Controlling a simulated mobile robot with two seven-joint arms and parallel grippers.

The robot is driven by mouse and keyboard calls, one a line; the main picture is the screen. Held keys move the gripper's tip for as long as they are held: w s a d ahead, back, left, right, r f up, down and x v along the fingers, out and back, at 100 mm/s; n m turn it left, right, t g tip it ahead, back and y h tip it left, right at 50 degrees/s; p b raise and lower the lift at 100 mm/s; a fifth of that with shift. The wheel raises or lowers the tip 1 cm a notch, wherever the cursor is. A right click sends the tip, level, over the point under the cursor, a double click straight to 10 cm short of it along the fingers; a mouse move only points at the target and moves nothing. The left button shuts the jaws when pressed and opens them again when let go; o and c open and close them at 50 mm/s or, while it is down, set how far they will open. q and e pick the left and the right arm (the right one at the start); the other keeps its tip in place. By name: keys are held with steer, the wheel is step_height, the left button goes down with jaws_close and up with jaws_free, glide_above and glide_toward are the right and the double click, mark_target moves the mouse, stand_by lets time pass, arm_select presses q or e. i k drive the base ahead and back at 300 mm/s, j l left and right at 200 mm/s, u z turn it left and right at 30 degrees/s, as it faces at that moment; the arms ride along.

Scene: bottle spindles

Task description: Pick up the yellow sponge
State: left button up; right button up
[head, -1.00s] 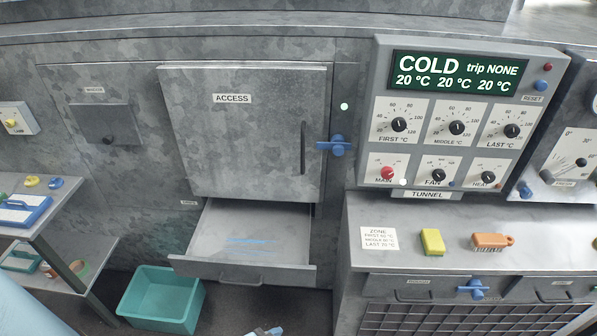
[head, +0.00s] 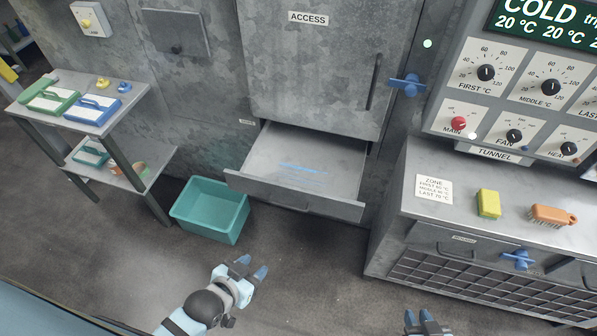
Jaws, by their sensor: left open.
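My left gripper (head: 252,267) is open and empty over the floor, low in the middle, well to the left of the sponge. My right gripper (head: 419,317) shows only its fingertips at the bottom edge. They stand apart with nothing between them, below and left of the sponge. Neither gripper touches the sponge.
An orange brush (head: 553,215) lies right of the sponge, and a zone label (head: 434,189) lies left of it. A blue handle (head: 520,259) juts from the counter front. An open drawer (head: 295,193) sticks out left of the counter. A teal bin (head: 211,210) stands on the floor.

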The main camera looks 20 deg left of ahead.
mark_target(488, 201)
steer(key=i+l+u, duration=0.1)
steer(key=l+u, duration=0.3)
steer(key=l, duration=0.8)
steer(key=k+l+u, duration=0.1)
steer(key=l+u, duration=0.3)
steer(key=l, duration=0.8)
steer(key=i+l+u, duration=0.2)
steer(key=l, duration=0.35)
steer(key=i+l+u, duration=0.15)
steer(key=l, duration=0.15)
